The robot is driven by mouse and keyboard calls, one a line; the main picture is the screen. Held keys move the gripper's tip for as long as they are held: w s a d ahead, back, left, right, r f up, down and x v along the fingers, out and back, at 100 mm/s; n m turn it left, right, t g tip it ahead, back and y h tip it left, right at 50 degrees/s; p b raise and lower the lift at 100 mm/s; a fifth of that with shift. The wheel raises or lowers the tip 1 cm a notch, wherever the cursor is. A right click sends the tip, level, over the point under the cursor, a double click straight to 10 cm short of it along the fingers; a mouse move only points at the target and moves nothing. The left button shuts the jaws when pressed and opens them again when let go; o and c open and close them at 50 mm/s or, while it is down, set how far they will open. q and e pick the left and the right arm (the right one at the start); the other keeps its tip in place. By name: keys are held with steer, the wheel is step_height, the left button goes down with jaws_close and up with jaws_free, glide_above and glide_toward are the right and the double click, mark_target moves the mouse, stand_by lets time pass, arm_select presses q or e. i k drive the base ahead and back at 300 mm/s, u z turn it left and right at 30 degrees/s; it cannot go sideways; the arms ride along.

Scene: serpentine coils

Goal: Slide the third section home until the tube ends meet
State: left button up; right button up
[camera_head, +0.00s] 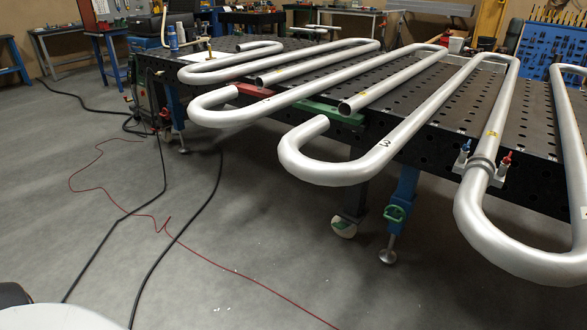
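Silver serpentine tube sections lie across the black perforated table (440,130). The section marked 3 (370,160) has a U-bend overhanging the table's front edge. Its bend end (318,123) points toward the open end of a straight tube (352,104); a short gap lies between the two ends. To its left, the section marked 2 (280,98) has a similar bend, its end also apart from an open tube end (265,80). To the right, the tube marked 4 (480,150) passes through a clamp (482,164) with blue and red handles. Neither gripper is in view.
Green (335,112) and red (255,91) bars lie under the tubes near the table's front edge. Table legs (403,195) stand below. Black and red cables (165,228) trail over the otherwise open floor. A blue pegboard (555,55) stands at the back right.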

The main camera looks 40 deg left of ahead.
mark_target(305, 168)
steer(key=k, duration=0.5)
steer(key=u, duration=1.4)
steer(key=i, duration=1.2)
steer(key=z, duration=0.55)
